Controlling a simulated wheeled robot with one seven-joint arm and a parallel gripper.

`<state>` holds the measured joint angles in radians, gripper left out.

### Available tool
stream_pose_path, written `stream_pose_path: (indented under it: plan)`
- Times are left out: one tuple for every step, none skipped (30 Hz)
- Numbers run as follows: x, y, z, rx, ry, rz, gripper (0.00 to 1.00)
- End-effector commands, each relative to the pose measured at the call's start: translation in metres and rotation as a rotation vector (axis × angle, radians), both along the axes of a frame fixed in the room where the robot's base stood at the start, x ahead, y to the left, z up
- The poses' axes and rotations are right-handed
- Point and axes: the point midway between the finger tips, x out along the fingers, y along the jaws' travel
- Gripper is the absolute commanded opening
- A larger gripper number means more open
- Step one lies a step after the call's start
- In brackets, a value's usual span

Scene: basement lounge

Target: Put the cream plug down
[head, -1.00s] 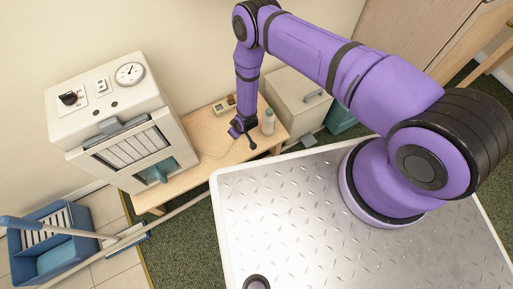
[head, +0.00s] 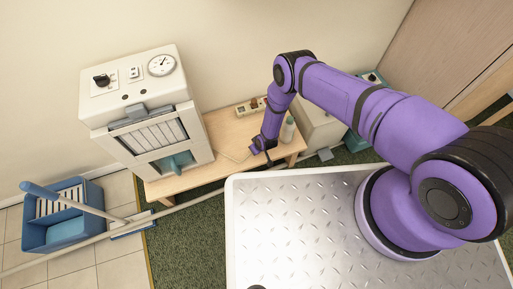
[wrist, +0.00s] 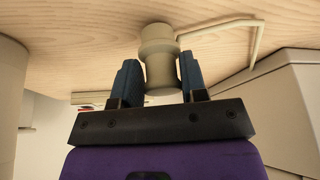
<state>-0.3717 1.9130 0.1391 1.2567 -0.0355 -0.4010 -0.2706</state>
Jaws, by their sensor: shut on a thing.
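The cream plug (wrist: 158,62) is between the two blue-padded fingers of my gripper (wrist: 160,78) in the wrist view. The gripper is shut on it. The plug's far end is close to the pale wood bench top (wrist: 85,50); I cannot tell whether it touches. A cream cord (wrist: 250,50) runs from the plug across the wood. In the head view my gripper (head: 261,150) is low over the front right part of the bench (head: 222,130), and the plug is too small to make out there.
A cream machine with a gauge (head: 145,115) stands on the bench's left. A blue mop bucket (head: 62,225) is on the floor.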

Motion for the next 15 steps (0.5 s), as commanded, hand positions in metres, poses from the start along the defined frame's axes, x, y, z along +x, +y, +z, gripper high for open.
stream_pose_path:
  plan:
    - [-0.0004,-0.0002,-0.0029,0.000,0.000,0.000,0.15]
    - [-0.0003,-0.0001,-0.0035,0.000,0.000,0.000,0.15]
    - [0.0000,0.0000,-0.0038,0.000,0.000,0.000,0.15]
    - [0.0001,0.0001,-0.0037,0.000,0.000,0.000,0.15]
    - [0.0001,0.0001,-0.0036,0.000,0.000,0.000,0.15]
    - [0.0001,0.0000,-0.0035,0.000,0.000,0.000,0.15]
    - [0.0000,0.0000,-0.0035,0.000,0.000,0.000,0.15]
    - [0.0000,0.0000,-0.0035,0.000,0.000,0.000,0.15]
    - [0.0000,0.0000,-0.0036,0.000,0.000,0.000,0.15]
    - [0.0000,0.0000,-0.0039,0.000,0.000,0.000,0.15]
    - [-0.0001,0.0000,-0.0045,0.000,0.000,0.000,0.15]
    - [0.0000,0.0000,-0.0055,0.000,0.000,0.000,0.15]
    - [0.0002,0.0001,-0.0063,0.001,-0.001,0.000,0.15]
    - [0.0005,0.0002,-0.0061,0.001,-0.001,0.000,0.44]
    - [0.0005,0.0002,-0.0060,0.001,-0.001,0.000,0.53]
